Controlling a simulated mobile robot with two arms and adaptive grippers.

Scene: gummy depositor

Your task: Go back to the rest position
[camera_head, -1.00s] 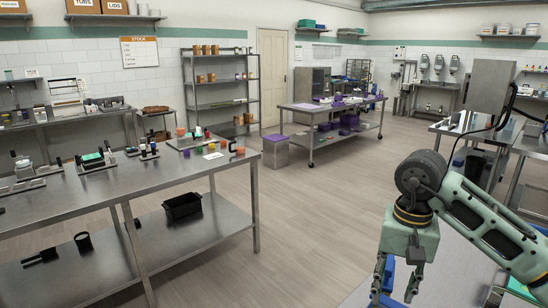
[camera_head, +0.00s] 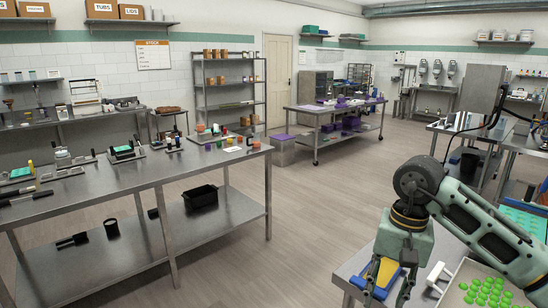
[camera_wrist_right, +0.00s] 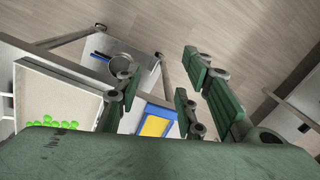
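My right gripper (camera_head: 388,284) hangs at the lower right of the head view, fingers pointing down. It also shows in the right wrist view (camera_wrist_right: 160,92), with its fingers apart and nothing between them. A steel table lies below it, with a blue-edged yellow item (camera_wrist_right: 155,123) under the fingers, apart from them as far as I can tell. My left gripper is not in view.
A pale tray (camera_wrist_right: 62,90) with several green gummies stands beside my right gripper. A round pan (camera_wrist_right: 122,65) lies near it. A long steel workbench (camera_head: 100,180) stands at left. Open floor (camera_head: 330,210) lies between the benches.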

